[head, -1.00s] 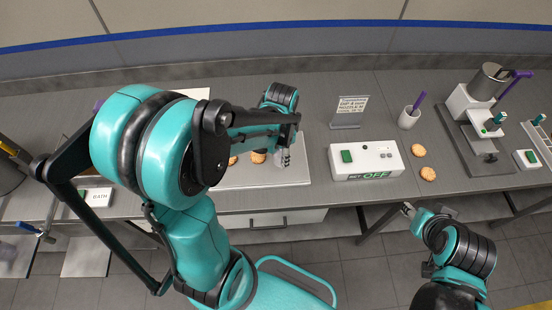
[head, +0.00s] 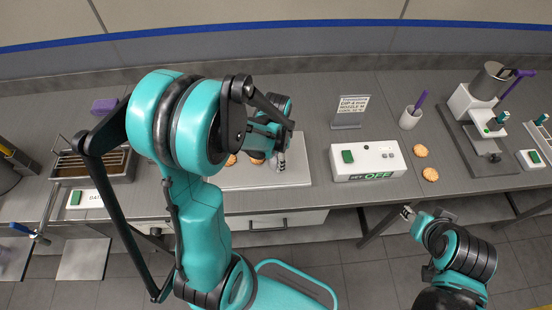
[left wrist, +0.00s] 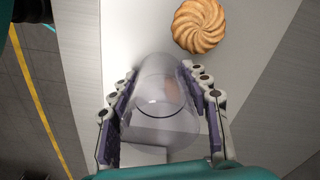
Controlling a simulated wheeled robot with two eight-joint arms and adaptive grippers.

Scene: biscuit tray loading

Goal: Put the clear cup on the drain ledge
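The clear cup (left wrist: 160,105) is between the two fingers of my left gripper (left wrist: 160,95) in the left wrist view, over the pale tray. The pads lie close along both sides of the cup; I cannot tell whether they press on it. In the head view my left gripper (head: 281,158) is low over the tray's right part, and the cup is hardly visible there. My right gripper (head: 407,211) is in front of the counter, away from the cup, too small to read. A metal basin with a slatted top (head: 95,163) is at the left; I cannot tell which part is the drain ledge.
The pale tray (head: 300,176) holds biscuits, one (left wrist: 199,25) just beyond the cup. A white control box (head: 368,160), a sign (head: 350,110) and a white cup with a purple handle (head: 411,117) stand to the right. A purple block (head: 104,105) lies behind the basin.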

